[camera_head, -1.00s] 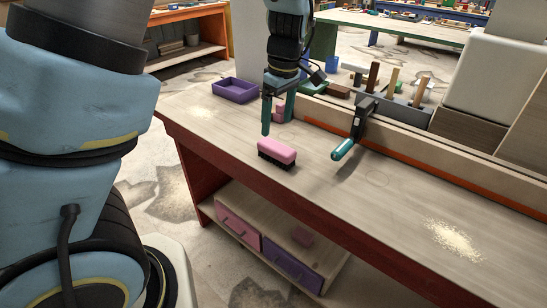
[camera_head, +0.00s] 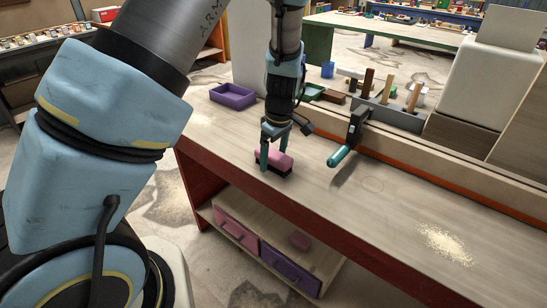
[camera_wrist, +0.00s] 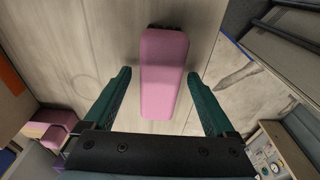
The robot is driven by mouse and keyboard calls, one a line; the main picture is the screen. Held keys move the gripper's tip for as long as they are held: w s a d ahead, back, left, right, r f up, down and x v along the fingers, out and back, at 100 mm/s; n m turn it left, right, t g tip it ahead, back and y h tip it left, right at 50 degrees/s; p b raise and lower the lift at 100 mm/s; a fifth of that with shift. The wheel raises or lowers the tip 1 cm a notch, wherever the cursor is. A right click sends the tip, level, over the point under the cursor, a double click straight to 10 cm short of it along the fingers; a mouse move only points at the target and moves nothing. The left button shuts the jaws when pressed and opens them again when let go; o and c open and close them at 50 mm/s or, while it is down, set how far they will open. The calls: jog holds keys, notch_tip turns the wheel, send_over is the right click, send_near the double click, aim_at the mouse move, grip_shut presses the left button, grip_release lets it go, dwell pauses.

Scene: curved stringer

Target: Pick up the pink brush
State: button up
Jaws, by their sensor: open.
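The pink brush (camera_head: 274,164) lies on the wooden workbench (camera_head: 345,210), its pink block on top and dark bristles below. My gripper (camera_head: 275,155) is open above it, fingers pointing down, one finger seen on its left side and the other partly hidden behind it. In the wrist view the pink brush (camera_wrist: 164,72) lies between the two green fingers of my gripper (camera_wrist: 162,85). A gap shows on both sides, so the fingers do not appear to touch it. Whether the fingertips reach the bench is unclear.
A teal-handled clamp (camera_head: 350,138) stands to the right on the bench's back ledge. A purple tray (camera_head: 232,99) sits at the far left. Another pink item (camera_wrist: 47,132) shows at left in the wrist view. Sawdust (camera_head: 446,244) lies at right; the front bench top is mostly clear.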

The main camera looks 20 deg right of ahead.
jog(key=shift+f, duration=0.15)
grip_shut()
dwell(0.7)
